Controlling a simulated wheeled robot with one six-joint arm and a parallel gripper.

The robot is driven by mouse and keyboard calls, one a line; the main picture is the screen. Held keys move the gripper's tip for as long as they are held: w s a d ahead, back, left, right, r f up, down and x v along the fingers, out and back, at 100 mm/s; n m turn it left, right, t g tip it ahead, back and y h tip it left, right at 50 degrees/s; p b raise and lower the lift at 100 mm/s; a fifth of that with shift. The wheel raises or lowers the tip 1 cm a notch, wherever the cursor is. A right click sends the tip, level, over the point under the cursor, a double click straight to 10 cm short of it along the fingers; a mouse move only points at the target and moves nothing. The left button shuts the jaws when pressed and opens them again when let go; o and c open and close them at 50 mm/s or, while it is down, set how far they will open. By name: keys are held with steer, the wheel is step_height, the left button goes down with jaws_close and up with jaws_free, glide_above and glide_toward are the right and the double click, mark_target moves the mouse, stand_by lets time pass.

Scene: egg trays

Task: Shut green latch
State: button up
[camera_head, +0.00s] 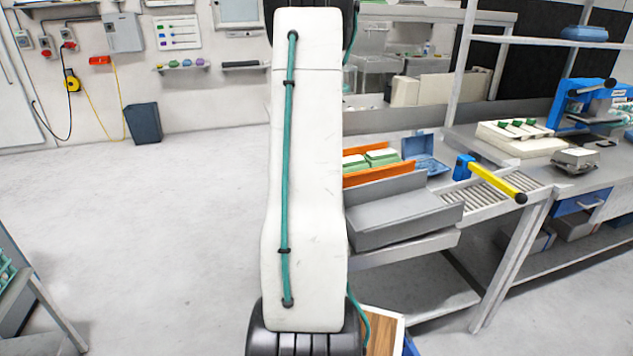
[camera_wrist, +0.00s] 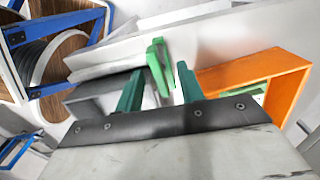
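The green latch (camera_wrist: 156,64) is a small upright bar in the wrist view, beside a pale grey wall. My gripper (camera_wrist: 161,70) has two green fingers standing apart, one on each side of the latch in the picture. I cannot tell whether either finger touches it or whether the latch lies beyond the fingertips. Nothing is seen held. In the head view my own white arm covers the middle, and neither the gripper nor this latch can be made out there.
An orange frame (camera_wrist: 286,92) is close on the right; it also shows in the head view (camera_head: 378,175) around green cartons. A grey trough (camera_head: 405,208), an open blue carton (camera_head: 425,158) and a yellow lever (camera_head: 497,182) are on the bench. The floor at left is mostly clear.

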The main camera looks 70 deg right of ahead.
steer(key=shift+r, duration=2)
